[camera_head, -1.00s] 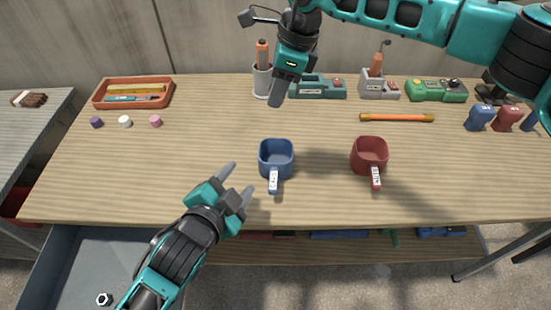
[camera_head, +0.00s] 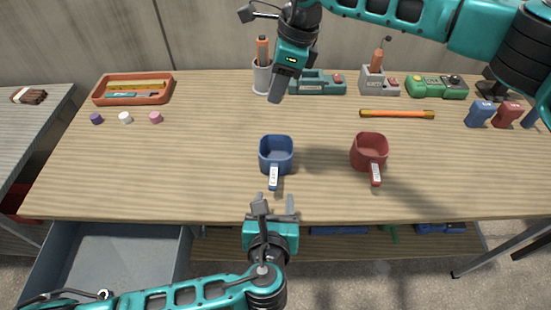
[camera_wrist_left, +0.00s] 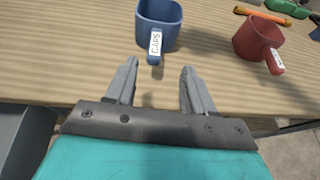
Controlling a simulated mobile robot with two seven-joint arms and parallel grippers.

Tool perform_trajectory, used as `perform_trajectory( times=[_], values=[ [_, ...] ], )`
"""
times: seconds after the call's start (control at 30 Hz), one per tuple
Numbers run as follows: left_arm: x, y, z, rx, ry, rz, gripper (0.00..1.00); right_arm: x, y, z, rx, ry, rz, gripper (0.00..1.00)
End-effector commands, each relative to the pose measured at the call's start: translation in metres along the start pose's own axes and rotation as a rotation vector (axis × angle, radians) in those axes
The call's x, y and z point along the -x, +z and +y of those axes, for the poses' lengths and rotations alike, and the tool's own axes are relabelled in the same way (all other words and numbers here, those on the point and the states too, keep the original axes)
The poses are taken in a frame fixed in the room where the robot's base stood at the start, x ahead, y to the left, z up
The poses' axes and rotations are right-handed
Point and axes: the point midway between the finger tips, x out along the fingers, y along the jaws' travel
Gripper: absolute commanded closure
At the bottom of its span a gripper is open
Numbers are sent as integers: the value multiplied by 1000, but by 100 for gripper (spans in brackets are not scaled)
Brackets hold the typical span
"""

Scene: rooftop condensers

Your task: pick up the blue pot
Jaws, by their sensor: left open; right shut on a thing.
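The blue pot (camera_head: 276,150) stands upright on the wooden table, with its labelled handle pointing at the front edge. It also shows in the left wrist view (camera_wrist_left: 158,22), where the label reads CAPS. My left gripper (camera_head: 274,207) is open and empty at the table's front edge, just short of the handle. In the left wrist view the handle end lies ahead, between the lines of my two fingers (camera_wrist_left: 160,72), apart from them. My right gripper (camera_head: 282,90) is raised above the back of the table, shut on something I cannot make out.
A red pot (camera_head: 369,150) stands right of the blue pot, its handle also toward the front. An orange rod (camera_head: 397,114) lies behind it. An orange tray (camera_head: 133,90) and a holder (camera_head: 262,77) stand at the back. An open grey drawer (camera_head: 120,255) is at front left.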

Motion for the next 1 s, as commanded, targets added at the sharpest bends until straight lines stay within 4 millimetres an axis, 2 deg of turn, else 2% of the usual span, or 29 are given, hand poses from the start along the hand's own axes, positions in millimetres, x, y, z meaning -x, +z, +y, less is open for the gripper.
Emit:
perform_trajectory(
  times=[0.1, 0.2, 0.43, 0.7, 1.0],
  values=[
    [-24, 1, 1, 2, 3, -2, 47, 0, 0, 0, 0, 0, 0, 100],
    [-38, 0, 0, 4, 1, 0, 47, 0, 0, 0, 0, 0, 0, 100],
    [-54, -1, 2, 5, 1, 0, 47, 0, 0, 0, 0, 0, 0, 100],
    [-90, -6, 7, 7, -1, 0, 47, 0, 0, 0, 0, 0, 0, 100],
    [-99, -7, 8, 8, 0, 2, 47, 0, 0, 0, 0, 0, 0, 100]
  ],
)
